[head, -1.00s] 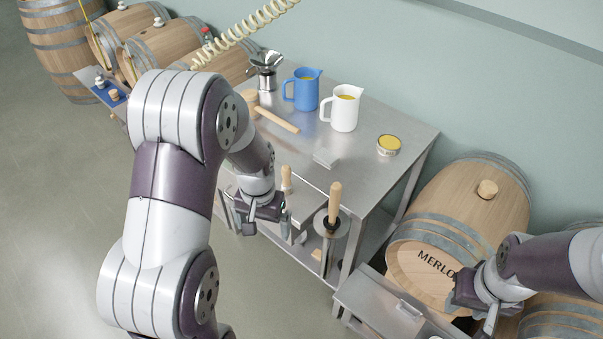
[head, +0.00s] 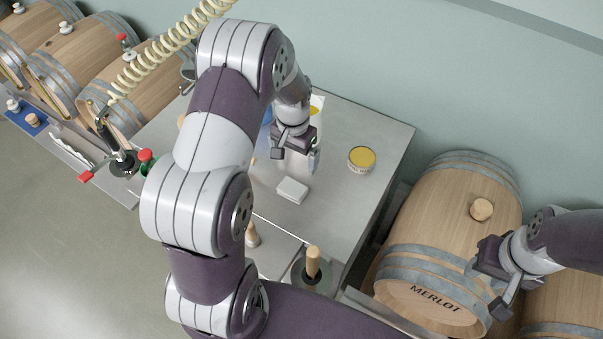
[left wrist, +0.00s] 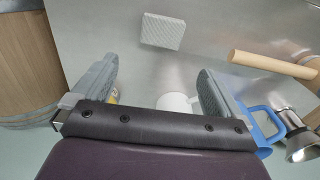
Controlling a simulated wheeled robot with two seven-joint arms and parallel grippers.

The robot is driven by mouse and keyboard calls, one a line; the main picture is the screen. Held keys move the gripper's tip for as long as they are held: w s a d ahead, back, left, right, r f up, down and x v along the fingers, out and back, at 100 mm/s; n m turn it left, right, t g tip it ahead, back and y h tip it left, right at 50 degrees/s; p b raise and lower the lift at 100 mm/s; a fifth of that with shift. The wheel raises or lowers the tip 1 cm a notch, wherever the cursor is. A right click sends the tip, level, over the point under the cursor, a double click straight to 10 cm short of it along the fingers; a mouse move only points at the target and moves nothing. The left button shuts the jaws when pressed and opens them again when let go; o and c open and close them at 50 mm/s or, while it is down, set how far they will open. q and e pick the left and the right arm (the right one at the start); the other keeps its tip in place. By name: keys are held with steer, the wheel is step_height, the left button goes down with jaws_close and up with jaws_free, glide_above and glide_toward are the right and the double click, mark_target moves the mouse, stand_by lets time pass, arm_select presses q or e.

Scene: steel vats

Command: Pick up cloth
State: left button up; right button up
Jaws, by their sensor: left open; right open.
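The cloth (head: 293,190) is a small, pale grey folded rectangle lying flat on the steel table (head: 385,135). It also shows at the top of the left wrist view (left wrist: 163,32), beyond my fingertips. My left gripper (head: 297,156) is open and empty above the table, on the far side of the cloth in the head view. Its two fingers are spread apart in the left wrist view (left wrist: 157,75), with nothing between them touching. My right gripper (head: 490,290) is open and empty in front of the Merlot barrel at the right.
A yellow-topped tin (head: 361,159) stands right of my left gripper. My left arm mostly hides a blue jug (head: 266,132) and a white jug (head: 318,103). A wooden mallet handle (left wrist: 272,64) and a steel funnel (left wrist: 301,145) show in the wrist view.

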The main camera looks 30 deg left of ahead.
mark_target(293, 187)
arm_select(q)
steer(key=f+p, duration=0.1)
steer(key=f, duration=0.2)
steer(key=s+f, duration=0.1)
steer(key=f, duration=0.1)
steer(key=shift+s+d+f+p, duration=0.1)
steer(key=shift+d+f+p, duration=0.05)
steer(key=shift+f+p, duration=0.25)
steer(key=f, duration=0.2)
steer(key=f+p, duration=0.2)
steer(key=f, duration=0.1)
steer(key=shift+w+a+f, duration=0.2)
steer(key=shift+a+f, duration=0.1)
steer(key=shift+a, duration=0.05)
steer(key=shift+f, duration=0.25)
steer(key=shift+s+d+r, duration=0.1)
steer(key=shift+s, duration=0.05)
steer(key=c, duration=1)
arm_select(e)
steer(key=r, duration=0.4)
steer(key=shift+s+d+r, duration=0.1)
steer(key=shift+s+r, duration=0.15)
steer(key=shift+s, duration=0.15)
